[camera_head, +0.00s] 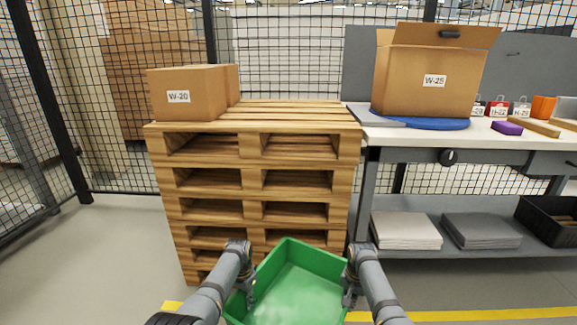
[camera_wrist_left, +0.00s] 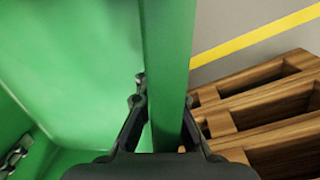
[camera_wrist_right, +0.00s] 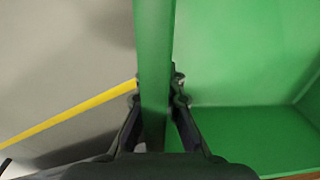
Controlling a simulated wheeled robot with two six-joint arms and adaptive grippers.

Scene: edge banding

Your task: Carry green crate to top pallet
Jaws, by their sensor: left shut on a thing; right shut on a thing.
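The green crate (camera_head: 300,285) is in front of me at the bottom of the head view, low before the pallet stack, and it looks empty. My left gripper (camera_head: 248,296) is shut on its left wall; the left wrist view shows the fingers (camera_wrist_left: 165,100) on both sides of the green rim (camera_wrist_left: 168,50). My right gripper (camera_head: 349,295) is shut on the opposite wall; the right wrist view shows its fingers (camera_wrist_right: 157,92) astride the rim (camera_wrist_right: 153,40). The stacked wooden pallets stand beyond the crate, with the top pallet (camera_head: 290,112) well above it.
A brown box W-20 (camera_head: 190,93) sits on the left of the top pallet; the slats right of it are clear. To the right is a workbench (camera_head: 480,135) with an open box W-25 (camera_head: 430,75) on a blue disc (camera_head: 425,123). A wire fence stands behind.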

